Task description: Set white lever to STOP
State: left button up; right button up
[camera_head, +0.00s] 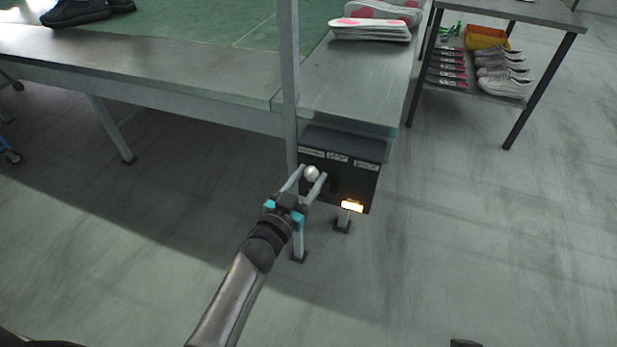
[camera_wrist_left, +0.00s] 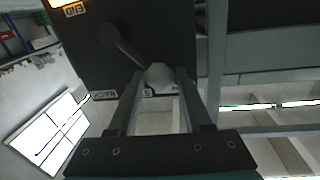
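The white lever's round knob (camera_head: 312,173) is in front of a dark control box (camera_head: 371,187) under the table corner. In the left wrist view the white knob (camera_wrist_left: 159,76) sits on a dark arm that slants from its pivot. The lever leans left in the head view, toward the left label and away from the middle STOP label (camera_head: 337,157). My left gripper (camera_head: 313,171) has one finger on each side of the knob, and the fingers (camera_wrist_left: 160,78) appear to press on it.
A grey post (camera_head: 290,80) rises close to the box's left side. The table edge (camera_head: 345,110) lies just above it. An orange lit display (camera_head: 352,206) is at the box's lower edge. A shelf with shoes (camera_head: 505,75) stands at back right. The floor in front is clear.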

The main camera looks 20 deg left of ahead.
pick_arm(q)
grip_shut()
dwell(1.0)
